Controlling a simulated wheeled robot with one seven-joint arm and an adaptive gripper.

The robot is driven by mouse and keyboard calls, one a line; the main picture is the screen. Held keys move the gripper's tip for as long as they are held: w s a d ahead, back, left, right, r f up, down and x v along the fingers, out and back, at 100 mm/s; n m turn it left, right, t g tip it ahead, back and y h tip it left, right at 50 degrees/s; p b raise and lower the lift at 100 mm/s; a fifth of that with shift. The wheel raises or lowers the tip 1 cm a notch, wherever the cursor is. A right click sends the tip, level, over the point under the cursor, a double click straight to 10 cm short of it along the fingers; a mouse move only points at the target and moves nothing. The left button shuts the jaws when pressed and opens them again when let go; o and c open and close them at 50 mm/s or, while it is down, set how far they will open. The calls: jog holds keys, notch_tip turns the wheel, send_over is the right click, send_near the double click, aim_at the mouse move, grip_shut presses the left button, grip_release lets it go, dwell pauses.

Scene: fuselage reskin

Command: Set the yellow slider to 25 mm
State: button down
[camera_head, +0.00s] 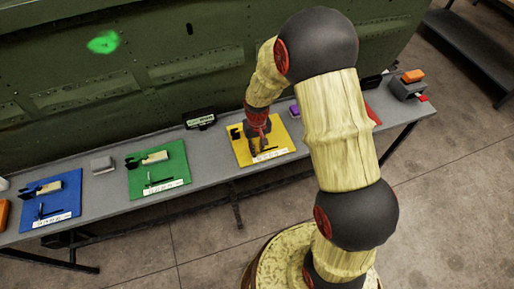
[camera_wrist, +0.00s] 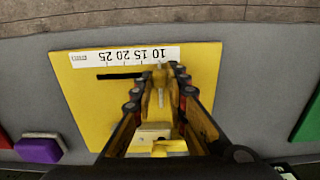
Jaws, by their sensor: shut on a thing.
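The yellow board (camera_wrist: 85,110) lies on the grey bench; in the head view the board (camera_head: 285,135) is right of centre. It carries a white scale strip (camera_wrist: 90,58) with printed numbers and a thin black rail (camera_wrist: 118,75). My gripper (camera_wrist: 160,85) is shut on the yellow slider (camera_wrist: 160,76) at the right end of the visible rail. The slider stands by the right part of the scale; I cannot tell its exact reading. In the head view my gripper (camera_head: 258,145) is over the board and hides the slider.
A green board (camera_head: 170,185) and a blue board (camera_head: 65,188) lie to the left on the bench (camera_head: 105,188). A black sign (camera_head: 200,118) stands behind. In the wrist view a purple block (camera_wrist: 38,150) is at lower left. The green fuselage panel (camera_head: 150,40) rises behind the bench.

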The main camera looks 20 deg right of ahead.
aim_at(275, 147)
jog(key=shift+d, duration=0.1)
jog(key=d, duration=0.7)
jog(key=shift+d+p, duration=0.1)
jog(key=shift+p, duration=0.2)
jog(key=c, duration=1.8)
grip_release()
jog(key=shift+d, duration=0.2)
jog(key=shift+o, duration=0.2)
jog(key=shift+r, duration=0.2)
notch_tip(275, 147, up, 12)
jog(key=shift+f, duration=0.2)
